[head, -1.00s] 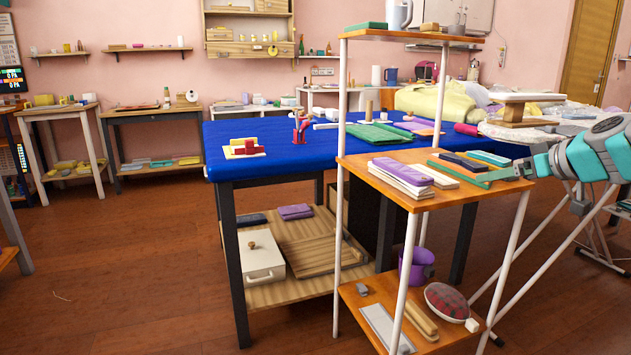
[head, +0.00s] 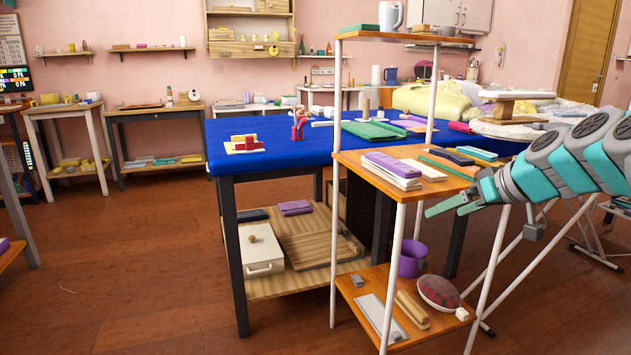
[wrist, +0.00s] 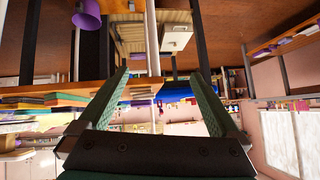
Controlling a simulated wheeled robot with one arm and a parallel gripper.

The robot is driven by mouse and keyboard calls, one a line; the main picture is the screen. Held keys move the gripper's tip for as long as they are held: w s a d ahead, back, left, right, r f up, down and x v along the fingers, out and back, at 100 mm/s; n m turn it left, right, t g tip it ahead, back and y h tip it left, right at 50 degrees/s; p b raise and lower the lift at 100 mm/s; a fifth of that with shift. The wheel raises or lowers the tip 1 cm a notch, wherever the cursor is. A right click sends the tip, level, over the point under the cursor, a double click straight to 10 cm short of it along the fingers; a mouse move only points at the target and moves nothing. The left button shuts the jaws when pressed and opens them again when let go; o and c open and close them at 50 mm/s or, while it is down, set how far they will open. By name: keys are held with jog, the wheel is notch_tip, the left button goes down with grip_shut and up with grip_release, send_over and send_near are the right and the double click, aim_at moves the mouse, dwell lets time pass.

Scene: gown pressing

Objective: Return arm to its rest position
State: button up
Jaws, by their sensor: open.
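My gripper (head: 446,206) is at the right in the head view, in front of the shelf unit's middle board and a little below its level. Its green fingers reach left and hold nothing. In the wrist view my gripper (wrist: 160,74) shows its two green fingers wide apart, with no object between them. My teal and grey arm comes in from the right edge. A green strip (head: 447,168) lies on the middle board (head: 400,155), with dark and teal flat items beside it.
The shelf unit's white post (head: 397,260) stands left of my gripper. Behind stands the blue-topped table (head: 270,135). An ironing board (head: 515,132) is behind my arm. Floor at left is open.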

jog(key=s+a+f+m+g+h, duration=0.1)
jog(key=s+a+f+g, duration=0.2)
jog(key=s+a+f, duration=0.5)
jog(key=s+a+f+g, duration=0.3)
jog(key=s+a+f, duration=0.25)
jog(key=s, duration=0.35)
jog(key=s+f+m+g+h, duration=0.1)
jog(key=s+f, duration=0.2)
jog(key=s, duration=0.3)
jog(key=s+f+g+h, duration=0.1)
jog(key=s+f, duration=0.2)
jog(key=s, duration=0.4)
jog(key=s+d+f+m+g+h, duration=0.1)
jog(key=s+f+g, duration=0.1)
jog(key=s, duration=0.5)
jog(key=shift+f+m+h, duration=0.3)
jog(key=shift+f+h, duration=0.1)
jog(key=shift+f, duration=0.45)
